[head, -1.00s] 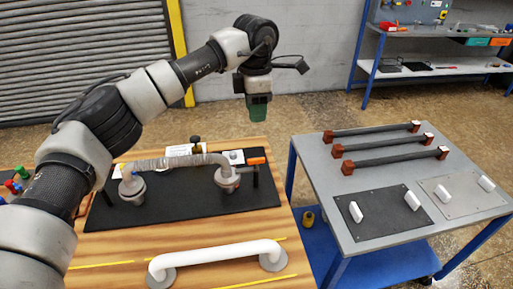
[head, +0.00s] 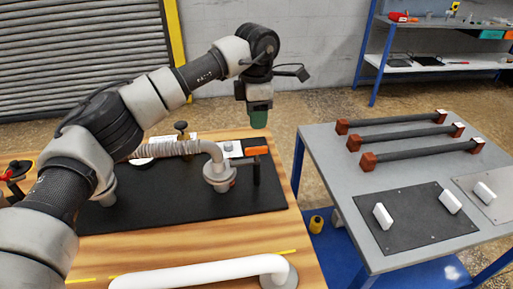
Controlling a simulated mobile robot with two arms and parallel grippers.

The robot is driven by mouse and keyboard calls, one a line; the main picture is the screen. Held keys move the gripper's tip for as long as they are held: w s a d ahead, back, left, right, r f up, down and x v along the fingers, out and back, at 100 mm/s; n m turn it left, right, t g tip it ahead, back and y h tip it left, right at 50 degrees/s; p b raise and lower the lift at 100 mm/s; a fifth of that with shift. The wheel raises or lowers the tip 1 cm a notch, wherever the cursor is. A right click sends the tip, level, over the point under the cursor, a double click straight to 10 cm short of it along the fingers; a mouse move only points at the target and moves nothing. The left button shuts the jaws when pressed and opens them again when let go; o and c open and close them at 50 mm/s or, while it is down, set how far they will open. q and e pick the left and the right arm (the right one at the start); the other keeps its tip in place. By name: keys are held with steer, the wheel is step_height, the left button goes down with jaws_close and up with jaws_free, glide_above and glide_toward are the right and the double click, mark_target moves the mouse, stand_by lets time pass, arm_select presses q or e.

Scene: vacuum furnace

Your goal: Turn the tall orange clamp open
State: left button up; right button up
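The tall orange clamp (head: 257,151) has an orange handle lying roughly level on top of a dark upright post. It stands near the right end of the black mat (head: 245,200), beside the flanged right end of the grey corrugated hose (head: 172,148). My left gripper (head: 259,119) points down with its dark green end just above the orange handle in the picture, with a small gap between them. I cannot make out separate fingers or whether they are open. My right gripper is not in view.
A white bar handle (head: 205,273) lies at the front of the wooden table. At right, a grey table (head: 335,165) carries dark bars with red-brown ends and plates with white handles. A blue shelf stands behind.

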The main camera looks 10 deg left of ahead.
mark_target(256, 147)
arm_select(q)
step_height(256, 147, down, 10)
steer(key=shift+r+p, duration=0.2)
steer(key=shift+p, duration=0.25)
jaws_close()
